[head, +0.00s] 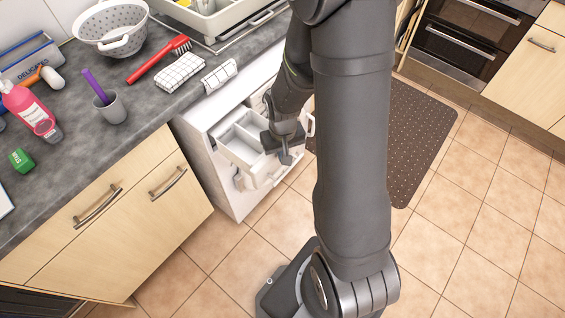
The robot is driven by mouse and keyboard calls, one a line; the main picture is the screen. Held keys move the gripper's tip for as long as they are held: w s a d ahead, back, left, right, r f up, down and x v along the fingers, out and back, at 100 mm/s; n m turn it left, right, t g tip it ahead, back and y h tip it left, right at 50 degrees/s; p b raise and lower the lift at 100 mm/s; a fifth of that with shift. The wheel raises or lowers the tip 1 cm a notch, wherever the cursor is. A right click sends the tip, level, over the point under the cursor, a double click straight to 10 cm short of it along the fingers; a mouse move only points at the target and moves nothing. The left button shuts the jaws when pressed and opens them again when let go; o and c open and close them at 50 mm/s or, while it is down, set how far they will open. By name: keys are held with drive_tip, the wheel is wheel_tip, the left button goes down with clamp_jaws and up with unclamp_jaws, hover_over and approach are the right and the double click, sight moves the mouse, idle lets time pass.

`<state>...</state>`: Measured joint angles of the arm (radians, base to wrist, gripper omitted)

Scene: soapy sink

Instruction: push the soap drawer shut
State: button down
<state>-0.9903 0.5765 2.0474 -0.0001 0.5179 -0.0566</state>
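The soap drawer (238,139) is a white, compartmented drawer at the top of the white machine (204,157) under the counter. It is pulled out, and its open compartments show from above. My gripper (285,155) is at the right, front part of the drawer, dark grey and pointing down. I cannot tell whether it touches the drawer. Its fingers are small here, and I cannot tell whether they are open or shut. My arm hides part of the machine's right side.
The grey counter (140,103) above holds a folded checked cloth (180,73), a red brush (158,60), a grey cup (110,107) and a pink bottle (31,111). Wooden cabinets (128,228) stand left of the machine. A dark mat (416,135) lies on the tiled floor.

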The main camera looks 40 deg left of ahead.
sight(238, 126)
drive_tip(key=shift+a, duration=9.85)
drive_tip(key=shift+d, duration=1.05)
drive_tip(key=shift+d+r, duration=0.35)
drive_tip(key=shift+r, duration=1)
drive_tip(key=shift+d+r, duration=0.3)
drive_tip(key=shift+r, duration=1)
drive_tip(key=shift+d+r, duration=0.35)
drive_tip(key=shift+r, duration=1)
drive_tip(key=f, duration=0.2)
drive_tip(key=a+f, duration=0.1)
drive_tip(key=f, duration=0.2)
drive_tip(key=a+f, duration=0.1)
drive_tip(key=f, duration=0.2)
